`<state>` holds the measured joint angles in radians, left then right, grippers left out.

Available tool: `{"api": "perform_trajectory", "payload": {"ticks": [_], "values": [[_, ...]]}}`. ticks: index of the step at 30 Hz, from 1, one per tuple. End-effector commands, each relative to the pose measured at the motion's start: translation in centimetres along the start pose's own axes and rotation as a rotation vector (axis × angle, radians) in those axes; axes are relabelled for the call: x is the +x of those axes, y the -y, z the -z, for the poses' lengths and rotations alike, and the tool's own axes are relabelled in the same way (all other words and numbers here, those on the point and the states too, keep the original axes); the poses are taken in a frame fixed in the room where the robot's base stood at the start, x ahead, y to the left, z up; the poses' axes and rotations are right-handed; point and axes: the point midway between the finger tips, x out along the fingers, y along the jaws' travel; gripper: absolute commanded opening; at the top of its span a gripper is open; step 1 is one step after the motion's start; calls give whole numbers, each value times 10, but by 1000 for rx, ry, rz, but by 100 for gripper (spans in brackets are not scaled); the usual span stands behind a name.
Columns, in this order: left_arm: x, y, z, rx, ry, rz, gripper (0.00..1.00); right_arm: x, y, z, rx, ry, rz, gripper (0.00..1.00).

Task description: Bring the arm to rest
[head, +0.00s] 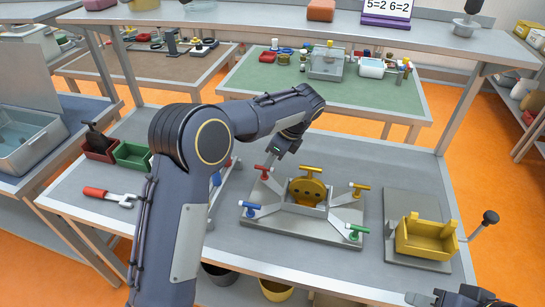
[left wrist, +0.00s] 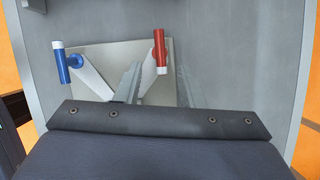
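My left arm reaches in over the bench, and my left gripper (head: 270,163) points down just behind the red-handled corner of a grey fixture. In the left wrist view its two grey fingers (left wrist: 158,88) stand apart with nothing between them. The fixture's base plate (head: 293,223) carries a yellow round part (head: 307,190) with dark holes in the middle. Around it are T-handled screws: red (head: 266,172), yellow (head: 360,187), blue (head: 252,208) and green (head: 358,232). The wrist view shows the blue handle (left wrist: 67,62) and red handle (left wrist: 160,50). Part of my right arm (head: 465,298) shows at the bottom right; its fingertips are unclear.
A yellow open box (head: 425,240) sits on a grey plate right of the fixture, beside a black-knobbed lever (head: 490,217). Red (head: 100,150) and green (head: 133,155) bins and a red-handled tool (head: 108,194) lie left. A shelf (head: 420,38) crosses above the bench's back.

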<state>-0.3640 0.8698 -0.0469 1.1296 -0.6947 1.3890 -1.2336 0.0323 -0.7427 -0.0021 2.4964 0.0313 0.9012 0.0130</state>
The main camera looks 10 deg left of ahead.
Motion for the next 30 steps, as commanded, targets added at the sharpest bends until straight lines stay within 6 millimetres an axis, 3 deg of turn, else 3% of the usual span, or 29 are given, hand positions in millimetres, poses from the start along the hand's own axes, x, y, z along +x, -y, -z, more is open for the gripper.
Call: {"api": "perform_trajectory", "payload": {"ticks": [8,13,18,21,26,30], "values": [[-2,-2,-4,-17,-8,2,36,0,0,0,0,0,0,38],[-19,-35,-34,-198,-102,12,36,0,0,0,0,0,0,38],[-42,-105,-71,-544,-278,11,36,0,0,0,0,0,0,38],[-53,-151,-82,-758,-385,-1,36,0,0,0,0,0,0,38],[-64,-225,-84,-1102,-552,-37,36,0,0,0,0,0,0,38],[-66,-284,-69,-1401,-698,-86,36,0,0,0,0,0,0,38]]}}
